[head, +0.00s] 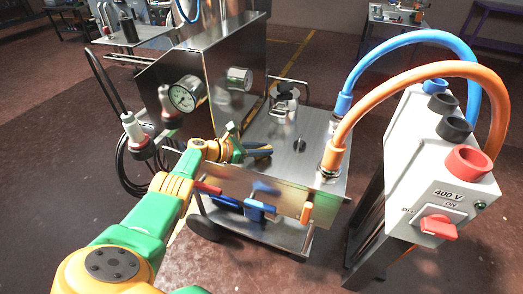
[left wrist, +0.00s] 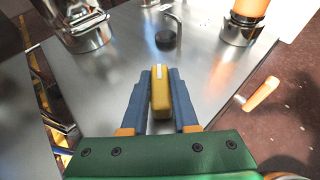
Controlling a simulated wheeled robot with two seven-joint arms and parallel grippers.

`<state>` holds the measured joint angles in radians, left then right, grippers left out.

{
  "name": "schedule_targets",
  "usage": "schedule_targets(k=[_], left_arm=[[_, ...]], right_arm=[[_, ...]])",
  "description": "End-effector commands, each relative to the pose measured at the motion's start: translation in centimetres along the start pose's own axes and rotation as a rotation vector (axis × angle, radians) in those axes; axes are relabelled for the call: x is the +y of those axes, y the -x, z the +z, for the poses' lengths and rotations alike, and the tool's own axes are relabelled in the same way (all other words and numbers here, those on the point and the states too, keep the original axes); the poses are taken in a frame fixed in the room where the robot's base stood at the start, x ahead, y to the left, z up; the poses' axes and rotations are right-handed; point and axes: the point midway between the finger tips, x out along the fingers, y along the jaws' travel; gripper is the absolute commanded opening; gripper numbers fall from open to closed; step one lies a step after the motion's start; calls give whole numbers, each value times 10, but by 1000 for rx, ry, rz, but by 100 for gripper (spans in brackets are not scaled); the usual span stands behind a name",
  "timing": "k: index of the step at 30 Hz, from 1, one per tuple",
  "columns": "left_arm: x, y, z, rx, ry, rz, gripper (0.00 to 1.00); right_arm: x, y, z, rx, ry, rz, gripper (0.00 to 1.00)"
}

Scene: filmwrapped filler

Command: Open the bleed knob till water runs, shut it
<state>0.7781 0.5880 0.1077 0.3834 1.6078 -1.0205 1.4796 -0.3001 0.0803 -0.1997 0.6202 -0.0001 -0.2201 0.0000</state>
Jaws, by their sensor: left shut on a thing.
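My left gripper (head: 268,152) is low over the steel top of the cart (head: 322,165). In the left wrist view its two blue fingers (left wrist: 160,100) are shut on a yellow knob (left wrist: 160,90) with a white mark on top, seemingly the bleed knob. The knob is hidden by the gripper in the head view. A thin bent pipe (left wrist: 178,25) and a round black piece (left wrist: 165,39) are just beyond the fingers. No running water shows at the pipe. My right gripper is not in view.
Blue (head: 343,103) and orange (head: 333,158) hoses join the cart top at right and loop to a grey 400 V box (head: 428,160) with a red switch (head: 437,226). A pressure gauge (head: 182,98) is at left. An orange lever (head: 306,213) is at the front.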

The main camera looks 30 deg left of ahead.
Motion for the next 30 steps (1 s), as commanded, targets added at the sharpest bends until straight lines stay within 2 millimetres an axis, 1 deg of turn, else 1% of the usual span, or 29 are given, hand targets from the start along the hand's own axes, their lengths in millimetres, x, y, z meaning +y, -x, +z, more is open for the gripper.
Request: schedule_targets(k=[5,6,8,9,17,20,21,24,27,30], left_arm=[[0,0,1,-2,0,0,0],[0,0,1,-2,0,0,36],[0,0,1,-2,0,0,52],[0,0,1,-2,0,0,57],[0,1,1,-1,0,1,57],[0,16,7,0,1,1,57],[0,26,10,1,2,1,57],[0,48,9,2,1,0,57],[0,63,6,0,0,0,57],[0,70,3,-1,0,0,57]], right_arm=[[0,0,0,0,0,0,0],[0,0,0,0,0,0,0],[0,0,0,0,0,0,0],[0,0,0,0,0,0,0],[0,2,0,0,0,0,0],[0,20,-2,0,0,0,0],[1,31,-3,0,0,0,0],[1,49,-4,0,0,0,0],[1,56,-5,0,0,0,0],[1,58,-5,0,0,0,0]])
